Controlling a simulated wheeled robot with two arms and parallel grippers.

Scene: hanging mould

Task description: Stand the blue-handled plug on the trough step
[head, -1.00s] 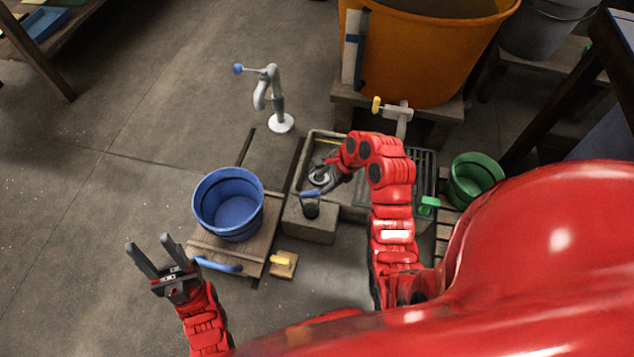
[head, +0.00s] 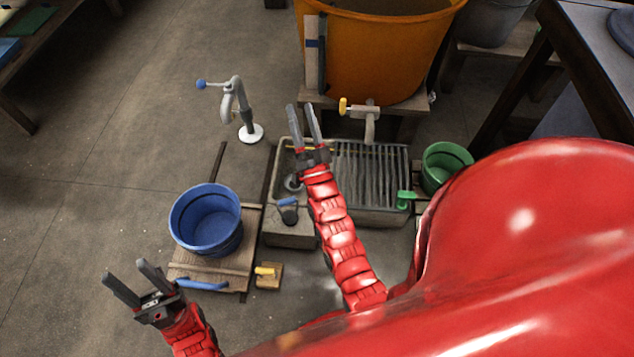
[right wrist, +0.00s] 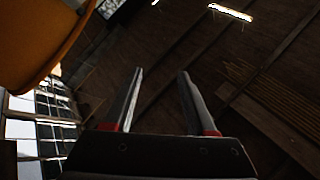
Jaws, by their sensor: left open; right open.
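The blue-handled plug (head: 288,211) stands on the stone step (head: 290,236) at the near left end of the trough (head: 372,214). Its dark body rests on the step with the blue handle on top. My right gripper (head: 304,108) is open and empty, raised above the trough's far left part and apart from the plug. It also shows open in the right wrist view (right wrist: 158,88), with nothing between the fingers. My left gripper (head: 137,280) is open and empty at the lower left, over the floor near the wooden platform.
A blue bucket (head: 206,222) stands on the wooden platform (head: 240,262), with a yellow-handled block (head: 268,277) beside it. A grey standpipe with a blue knob (head: 246,112) stands behind. A large orange tub (head: 380,50) and a green bucket (head: 446,163) lie beyond and right of the trough.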

